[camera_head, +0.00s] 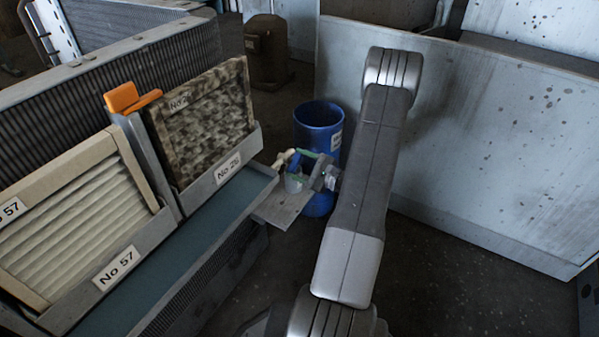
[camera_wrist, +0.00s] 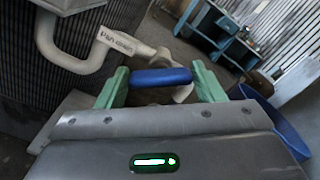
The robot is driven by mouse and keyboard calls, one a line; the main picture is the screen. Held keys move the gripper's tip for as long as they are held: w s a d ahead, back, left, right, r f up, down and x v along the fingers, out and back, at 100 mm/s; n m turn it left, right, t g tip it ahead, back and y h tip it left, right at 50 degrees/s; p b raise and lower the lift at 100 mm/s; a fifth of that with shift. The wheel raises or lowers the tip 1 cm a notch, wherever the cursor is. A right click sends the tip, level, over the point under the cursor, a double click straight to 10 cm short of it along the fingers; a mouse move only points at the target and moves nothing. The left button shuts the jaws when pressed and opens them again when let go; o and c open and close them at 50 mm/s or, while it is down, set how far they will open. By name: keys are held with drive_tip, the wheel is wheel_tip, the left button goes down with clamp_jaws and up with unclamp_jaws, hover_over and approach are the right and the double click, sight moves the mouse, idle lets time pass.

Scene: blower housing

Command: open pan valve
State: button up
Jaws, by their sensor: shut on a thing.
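The pan valve has a blue handle (camera_wrist: 160,77) and a pale body (camera_wrist: 178,93), partly hidden behind the handle. A pale pipe (camera_wrist: 75,62) with a printed label on its sleeve runs beside it at upper left of the wrist view. My gripper (camera_wrist: 162,80) has its two green fingers on either end of the blue handle, shut on it. In the head view my gripper (camera_head: 303,164) is small, in front of the blue barrel, and the blue handle (camera_head: 294,162) shows beside it. The handle's exact turn relative to the pipe is hard to tell.
A blue barrel (camera_head: 320,114) stands just behind my gripper. A grey plate (camera_head: 284,208) juts out below it. Filter No 57 (camera_head: 78,220) and a dirty filter (camera_head: 203,118) stand in a rack at left. A large grey panel (camera_head: 480,130) stands at right. Dark floor lies between.

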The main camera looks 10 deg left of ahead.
drive_tip(key=n+b, duration=0.2)
drive_tip(key=n, duration=0.1)
drive_tip(key=n+b, duration=0.1)
drive_tip(key=shift+s+f+n, duration=0.1)
drive_tip(key=shift+f+n, duration=0.15)
drive_tip(key=shift+n, duration=0.15)
drive_tip(key=n, duration=0.2)
drive_tip(key=shift+n, duration=1.9)
drive_tip(key=o, duration=1)
drive_tip(key=p+v, duration=0.3)
drive_tip(key=v, duration=1.1)
drive_tip(key=shift+a, duration=0.1)
drive_tip(key=shift+a, duration=0.1)
